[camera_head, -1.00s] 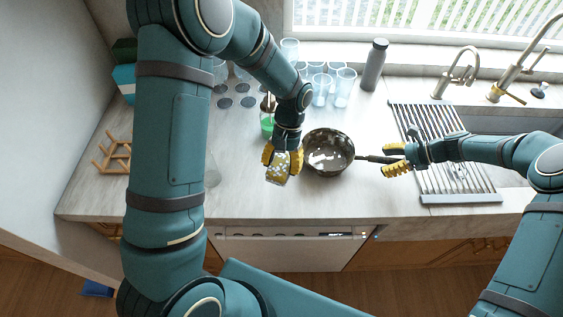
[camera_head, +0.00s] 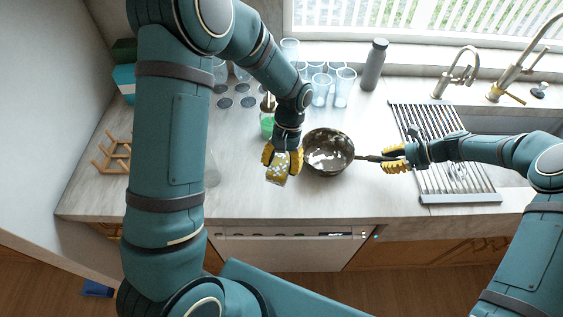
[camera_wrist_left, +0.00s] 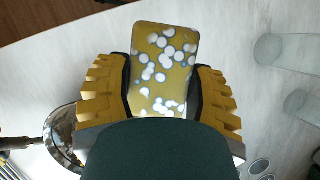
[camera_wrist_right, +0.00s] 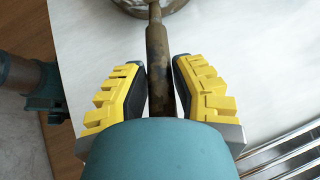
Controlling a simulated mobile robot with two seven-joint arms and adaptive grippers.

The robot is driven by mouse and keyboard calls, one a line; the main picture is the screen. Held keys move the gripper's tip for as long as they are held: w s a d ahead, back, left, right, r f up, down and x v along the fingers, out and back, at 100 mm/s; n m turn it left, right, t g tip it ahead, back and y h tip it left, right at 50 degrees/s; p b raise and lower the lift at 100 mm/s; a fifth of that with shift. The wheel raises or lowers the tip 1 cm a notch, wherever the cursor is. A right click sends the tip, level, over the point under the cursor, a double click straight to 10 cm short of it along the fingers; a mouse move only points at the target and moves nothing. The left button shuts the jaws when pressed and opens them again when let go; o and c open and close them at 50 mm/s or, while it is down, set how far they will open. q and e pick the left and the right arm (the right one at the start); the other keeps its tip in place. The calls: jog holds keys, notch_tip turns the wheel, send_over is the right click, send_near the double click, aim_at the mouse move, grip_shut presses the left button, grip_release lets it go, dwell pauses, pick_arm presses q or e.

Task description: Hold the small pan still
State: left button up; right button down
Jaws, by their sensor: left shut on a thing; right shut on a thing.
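The small pan (camera_head: 328,152) is a dark round metal pan on the counter, with its handle (camera_head: 370,158) pointing right. My right gripper (camera_head: 396,158) is around the handle; in the right wrist view the handle (camera_wrist_right: 157,60) runs between the fingers of my right gripper (camera_wrist_right: 160,85), which are shut on it. My left gripper (camera_head: 282,160) is shut on a yellow sponge with white dots (camera_head: 278,172), just left of the pan. In the left wrist view the sponge (camera_wrist_left: 162,65) sits between both fingers of my left gripper (camera_wrist_left: 163,90). The pan's rim shows there at lower left (camera_wrist_left: 62,135).
Several clear glasses (camera_head: 320,85) and a grey bottle (camera_head: 374,65) stand behind the pan. A metal drying rack (camera_head: 450,165) lies by the sink at right. A wooden rack (camera_head: 113,155) is at far left. The counter front of the pan is clear.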

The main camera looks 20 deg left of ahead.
pick_arm(q)
jog(key=shift+w, duration=0.1)
jog(key=w+d+r, duration=0.1)
jog(key=w+d, duration=0.3)
jog(key=w, duration=0.3)
jog(key=w+d+r+t, duration=0.1)
jog(key=w+d+r, duration=0.1)
jog(key=w+d, duration=0.3)
jog(key=w, duration=0.3)
jog(key=shift+d, duration=0.15)
jog(key=shift+s, duration=0.1)
